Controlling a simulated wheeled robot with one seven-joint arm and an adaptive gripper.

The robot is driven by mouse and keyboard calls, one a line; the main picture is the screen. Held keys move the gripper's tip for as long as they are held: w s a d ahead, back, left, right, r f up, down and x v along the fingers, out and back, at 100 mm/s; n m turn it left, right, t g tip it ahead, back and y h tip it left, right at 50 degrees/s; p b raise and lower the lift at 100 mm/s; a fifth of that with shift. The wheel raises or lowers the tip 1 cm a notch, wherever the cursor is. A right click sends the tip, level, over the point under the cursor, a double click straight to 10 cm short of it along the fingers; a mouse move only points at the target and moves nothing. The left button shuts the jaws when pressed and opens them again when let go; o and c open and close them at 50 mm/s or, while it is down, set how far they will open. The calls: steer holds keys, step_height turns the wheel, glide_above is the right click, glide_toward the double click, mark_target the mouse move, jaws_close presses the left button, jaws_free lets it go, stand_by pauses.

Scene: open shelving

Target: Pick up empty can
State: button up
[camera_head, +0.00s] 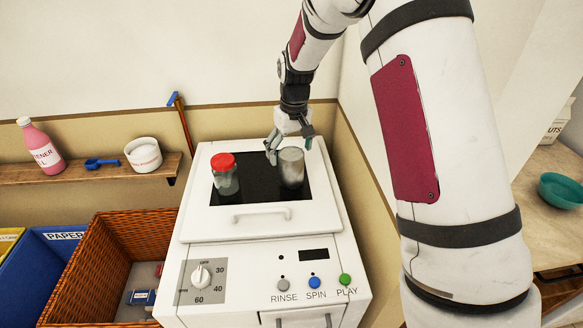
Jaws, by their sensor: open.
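A plain grey metal can (291,168), likely the empty can, stands upright on the dark top panel of a white washing machine (250,232). My gripper (289,148) is open and points down at the can's upper end. One finger shows at the left of the can's top and the other behind its upper right. I cannot tell whether the fingers touch the can. A glass jar with a red lid (224,174) stands to the left of the can on the same panel.
A wooden shelf (60,178) at left holds a pink bottle (41,146), a blue scoop (101,163) and a white tub (143,155). A wicker basket (92,262) and a blue paper bin (45,262) stand beside the machine. A teal bowl (562,190) is at far right.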

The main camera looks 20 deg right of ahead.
steer(key=shift+w+d+f+p, duration=0.1)
steer(key=shift+w+f+p, duration=0.1)
steer(key=shift+f, duration=0.8)
steer(key=shift+w+d+f+p, duration=0.1)
steer(key=shift+w+f+p, duration=0.1)
steer(key=shift+f, duration=0.75)
steer(key=shift+w+f+p, duration=0.1)
steer(key=shift+w+f, duration=0.1)
steer(key=shift+f, duration=0.8)
steer(key=c, duration=1.3)
